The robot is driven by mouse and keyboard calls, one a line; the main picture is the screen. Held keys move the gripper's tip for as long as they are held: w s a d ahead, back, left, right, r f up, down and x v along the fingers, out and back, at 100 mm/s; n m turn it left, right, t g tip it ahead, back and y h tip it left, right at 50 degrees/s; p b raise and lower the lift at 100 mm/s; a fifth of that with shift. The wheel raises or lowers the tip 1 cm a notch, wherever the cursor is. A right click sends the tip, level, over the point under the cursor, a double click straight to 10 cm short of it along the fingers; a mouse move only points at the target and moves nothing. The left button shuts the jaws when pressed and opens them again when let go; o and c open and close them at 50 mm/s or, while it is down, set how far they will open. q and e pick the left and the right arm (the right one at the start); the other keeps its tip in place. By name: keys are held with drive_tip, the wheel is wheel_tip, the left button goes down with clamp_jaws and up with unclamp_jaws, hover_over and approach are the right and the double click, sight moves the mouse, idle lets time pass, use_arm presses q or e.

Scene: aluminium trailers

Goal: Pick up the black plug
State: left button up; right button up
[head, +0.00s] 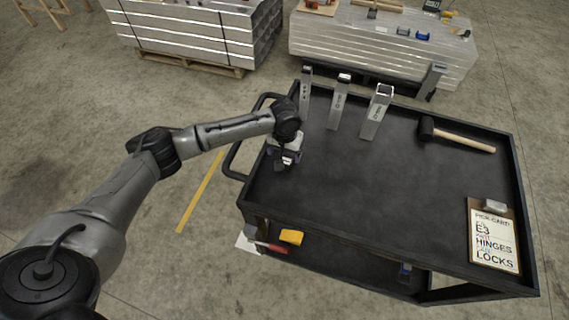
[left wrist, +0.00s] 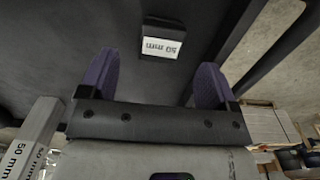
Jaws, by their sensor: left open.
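The black plug (left wrist: 165,26) shows in the left wrist view as a small dark block with a white "50 mm" label, on the dark cart top. My left gripper (left wrist: 156,60) is open, with its two purple-padded fingers spread and nothing between them. The plug is beyond the fingertips, roughly centred between them and apart from them. In the head view my left gripper (head: 284,160) is over the left end of the black cart (head: 400,183). I cannot make out the plug there; the gripper seems to hide it. My right gripper is not in view.
Several upright metal tubes (head: 339,103) stand along the cart's back edge, close to the gripper; one with a "50 mm" mark (left wrist: 32,137) is at left in the wrist view. A mallet (head: 460,138) and a clipboard (head: 493,240) lie at right. The cart's middle is clear.

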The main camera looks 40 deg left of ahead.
sight(285, 161)
use_arm(q)
drive_tip(key=shift+w+a+f+b, duration=0.1)
drive_tip(key=shift+f+b, duration=0.25)
drive_tip(key=shift+f, duration=1.15)
drive_tip(key=shift+w+a+f+b, duration=0.1)
drive_tip(key=shift+f+b, duration=0.25)
drive_tip(key=shift+f, duration=1.15)
drive_tip(key=c, duration=1)
